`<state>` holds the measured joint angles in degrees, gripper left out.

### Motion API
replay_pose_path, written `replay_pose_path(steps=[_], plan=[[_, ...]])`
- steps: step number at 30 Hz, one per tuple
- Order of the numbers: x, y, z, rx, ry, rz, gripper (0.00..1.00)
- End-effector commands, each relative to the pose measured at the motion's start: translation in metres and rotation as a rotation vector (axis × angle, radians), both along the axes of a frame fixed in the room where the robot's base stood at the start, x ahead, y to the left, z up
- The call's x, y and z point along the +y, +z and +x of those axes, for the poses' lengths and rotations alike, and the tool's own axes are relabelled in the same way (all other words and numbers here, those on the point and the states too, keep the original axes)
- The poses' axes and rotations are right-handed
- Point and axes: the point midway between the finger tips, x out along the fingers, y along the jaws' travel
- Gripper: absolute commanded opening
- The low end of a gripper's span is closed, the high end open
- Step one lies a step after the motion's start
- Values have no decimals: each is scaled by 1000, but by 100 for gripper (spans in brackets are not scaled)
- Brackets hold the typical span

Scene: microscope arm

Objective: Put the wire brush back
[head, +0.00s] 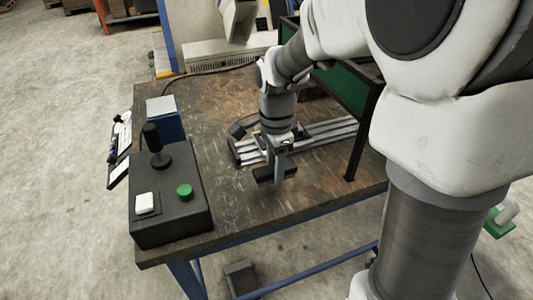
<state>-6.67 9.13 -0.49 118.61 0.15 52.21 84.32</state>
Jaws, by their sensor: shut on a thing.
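The wire brush (268,176), a dark block with bristles pointing down, is in my gripper (279,160). My gripper points down and is shut on it, over the front middle of the worktable (250,213). I cannot tell whether the bristles touch the tabletop. The fingers hide part of the brush.
A silver slotted rail (325,134) lies just behind my gripper. A black control box (172,215) with a joystick, a white button and a green button stands at left, before a blue box (164,122). A black frame with a green panel (345,88) stands at right.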

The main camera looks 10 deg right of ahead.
Motion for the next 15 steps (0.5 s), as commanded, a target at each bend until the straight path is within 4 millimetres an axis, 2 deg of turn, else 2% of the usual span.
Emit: replay_pose_path(steps=[6,15], plan=[[0,-35,-1,4,0,-1,0],[-1,-36,0,1,0,0,0]])
